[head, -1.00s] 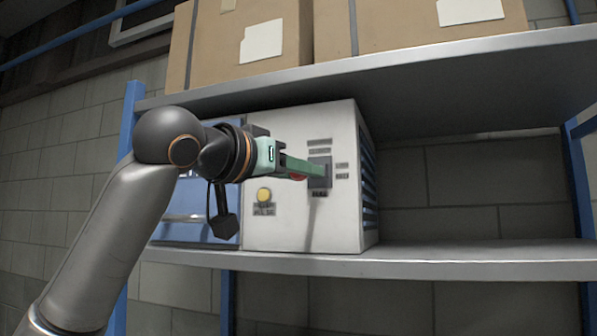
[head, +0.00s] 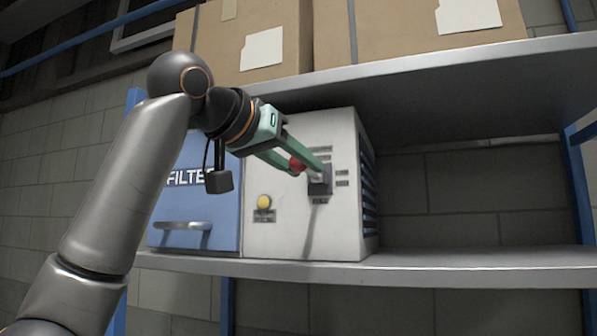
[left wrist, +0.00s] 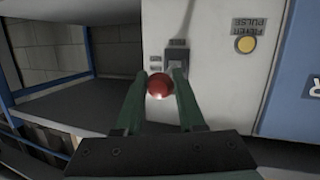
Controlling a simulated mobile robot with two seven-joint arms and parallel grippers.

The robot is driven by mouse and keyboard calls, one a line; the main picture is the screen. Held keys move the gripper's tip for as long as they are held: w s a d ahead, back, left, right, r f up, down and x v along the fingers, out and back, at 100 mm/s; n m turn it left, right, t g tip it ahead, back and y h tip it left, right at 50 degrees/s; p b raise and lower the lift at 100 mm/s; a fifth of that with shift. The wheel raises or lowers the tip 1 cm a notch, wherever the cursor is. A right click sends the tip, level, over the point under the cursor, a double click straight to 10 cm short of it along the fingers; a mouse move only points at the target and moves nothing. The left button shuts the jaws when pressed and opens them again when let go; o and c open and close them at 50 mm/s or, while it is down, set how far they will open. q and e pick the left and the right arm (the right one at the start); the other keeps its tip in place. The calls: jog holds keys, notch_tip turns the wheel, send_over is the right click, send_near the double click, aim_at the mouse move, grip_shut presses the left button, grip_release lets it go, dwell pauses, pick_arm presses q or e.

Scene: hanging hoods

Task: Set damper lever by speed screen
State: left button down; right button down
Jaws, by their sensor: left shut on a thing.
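The damper lever's red ball knob (head: 297,164) stands out from a dark slot plate (head: 321,181) on the front of a pale cabinet (head: 285,225). My left gripper (head: 308,163) comes from the upper left, tilted down, with its green fingers at either side of the knob. In the left wrist view, which is upside down, the knob (left wrist: 159,86) sits between the two fingertips (left wrist: 163,88), and the gripper is shut on it. The lever's shaft is mostly hidden. No speed screen can be made out. My right gripper is out of view.
A yellow button (head: 264,202) is on the cabinet below my wrist. A blue filter door (head: 190,205) with a handle is at the left. The upper shelf (head: 430,72), bearing cardboard boxes (head: 255,45), is close above. The lower shelf (head: 470,263) is clear at the right.

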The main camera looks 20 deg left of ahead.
pick_arm(q)
jog(key=shift+r+g, duration=0.5)
jog(key=shift+r, duration=0.15)
jog(key=c, duration=0.5)
grip_release()
jog(key=shift+f, duration=0.1)
jog(key=b+v, duration=0.1)
jog(key=v, duration=1.1)
jog(key=shift+s+b, duration=0.2)
jog(key=shift+b, duration=0.1)
